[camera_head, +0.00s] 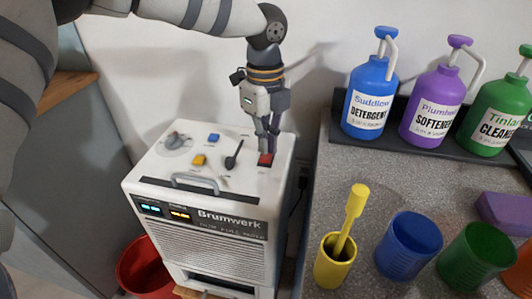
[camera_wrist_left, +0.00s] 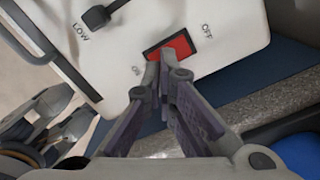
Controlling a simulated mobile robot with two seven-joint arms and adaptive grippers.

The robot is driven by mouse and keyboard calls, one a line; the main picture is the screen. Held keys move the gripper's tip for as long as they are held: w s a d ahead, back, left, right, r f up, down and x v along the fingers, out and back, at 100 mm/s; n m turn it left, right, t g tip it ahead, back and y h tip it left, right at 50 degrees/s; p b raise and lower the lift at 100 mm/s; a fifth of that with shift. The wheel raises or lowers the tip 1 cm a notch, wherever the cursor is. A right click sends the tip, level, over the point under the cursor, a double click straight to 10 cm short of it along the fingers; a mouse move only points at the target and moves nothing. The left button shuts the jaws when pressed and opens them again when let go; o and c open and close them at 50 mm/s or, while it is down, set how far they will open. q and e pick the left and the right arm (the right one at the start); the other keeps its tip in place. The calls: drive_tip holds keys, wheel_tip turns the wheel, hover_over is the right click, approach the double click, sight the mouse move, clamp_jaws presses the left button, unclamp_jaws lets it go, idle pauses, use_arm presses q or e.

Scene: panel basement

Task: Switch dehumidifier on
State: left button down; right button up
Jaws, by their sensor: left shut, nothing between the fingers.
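The dehumidifier (camera_head: 150,184) is a white box marked "Brumwerk", standing left of the grey counter. Its red rocker switch (camera_head: 265,160) sits on the top panel near the right edge. In the left wrist view the red switch (camera_wrist_left: 171,47) lies between the labels ON and OFF. My left gripper (camera_head: 266,150) points down, shut and empty, with its tips at the switch. In the left wrist view the fingertips (camera_wrist_left: 160,54) overlap the switch's ON side; I cannot tell whether they touch it. Blue and orange displays (camera_head: 180,214) glow on the front.
The top panel also has a black lever (camera_head: 234,154), a blue button (camera_head: 214,137), a yellow button (camera_head: 199,160) and a grey knob (camera_head: 174,140). The counter (camera_head: 315,185) holds bottles and cups. A red bucket (camera_head: 139,268) stands at lower left.

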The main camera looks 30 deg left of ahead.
sight(265, 158)
use_arm(q)
drive_tip(key=shift+f, duration=1.3)
use_arm(e)
drive_tip(key=shift+s+f, duration=0.1)
drive_tip(key=shift+s, duration=0.05)
idle(0.5)
use_arm(q)
drive_tip(key=shift+r+p, duration=0.75)
drive_tip(key=shift+r, duration=2.85)
use_arm(e)
drive_tip(key=shift+w+r+t, duration=0.4)
drive_tip(key=shift+w+r, duration=0.65)
drive_tip(key=shift+w, duration=0.05)
use_arm(q)
drive_tip(key=shift+f, duration=0.1)
